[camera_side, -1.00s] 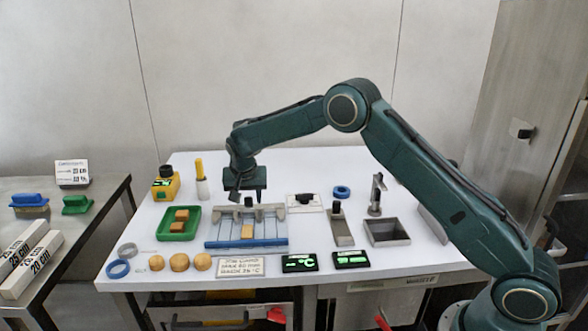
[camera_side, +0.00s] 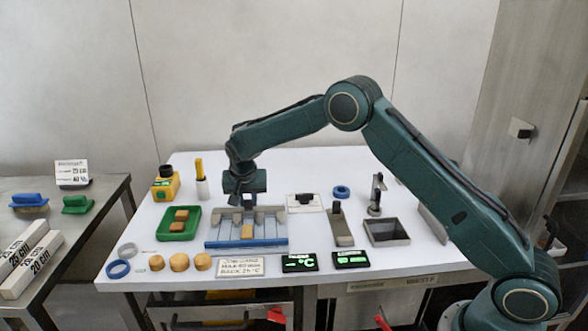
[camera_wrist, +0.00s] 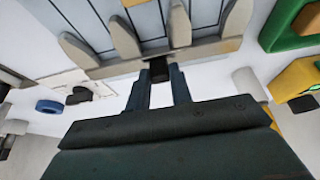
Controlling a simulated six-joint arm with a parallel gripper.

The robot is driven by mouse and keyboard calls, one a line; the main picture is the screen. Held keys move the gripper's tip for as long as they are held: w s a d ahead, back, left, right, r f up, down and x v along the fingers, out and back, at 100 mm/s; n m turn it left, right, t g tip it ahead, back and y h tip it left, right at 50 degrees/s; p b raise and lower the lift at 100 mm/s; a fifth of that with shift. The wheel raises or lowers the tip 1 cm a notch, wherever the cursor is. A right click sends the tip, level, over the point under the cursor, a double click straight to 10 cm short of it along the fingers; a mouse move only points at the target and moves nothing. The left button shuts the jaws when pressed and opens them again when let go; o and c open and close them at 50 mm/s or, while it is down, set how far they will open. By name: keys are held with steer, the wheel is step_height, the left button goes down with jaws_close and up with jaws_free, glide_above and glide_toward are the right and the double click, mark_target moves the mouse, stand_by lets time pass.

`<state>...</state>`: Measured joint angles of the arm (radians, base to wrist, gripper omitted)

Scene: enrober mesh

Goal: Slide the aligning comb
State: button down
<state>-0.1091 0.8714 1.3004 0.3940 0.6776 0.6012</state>
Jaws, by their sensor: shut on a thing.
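The aligning comb is a grey bar with several rounded teeth (camera_wrist: 208,52); in the side view it lies across the back of the mesh (camera_side: 276,212). My gripper (camera_wrist: 160,82) is shut on the comb's black knob (camera_wrist: 158,68), with one finger on either side of it. In the side view my gripper (camera_side: 247,200) is over the comb's middle and hides the knob. The mesh, with blue front edge (camera_side: 225,244), carries one orange-brown piece (camera_side: 247,231) in a middle lane, in front of the comb and apart from my gripper.
A green tray (camera_side: 163,236) with brown pieces stands left. Round brown pieces (camera_side: 179,262), a job card (camera_side: 240,268) and two displays (camera_side: 299,263) line the front. A steel bin (camera_side: 387,232) is right.

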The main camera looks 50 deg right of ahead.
mark_target(247, 225)
steer(key=s+a, duration=0.4)
steer(key=a, duration=0.1)
steer(key=shift+s, duration=0.35)
steer(key=c, duration=1.2)
jaws_free()
steer(key=shift+c, duration=0.2)
steer(key=shift+d, duration=0.1)
steer(key=shift+r, duration=0.1)
steer(key=v, duration=1.3)
steer(key=shift+r, duration=0.3)
steer(key=shift+s, duration=0.2)
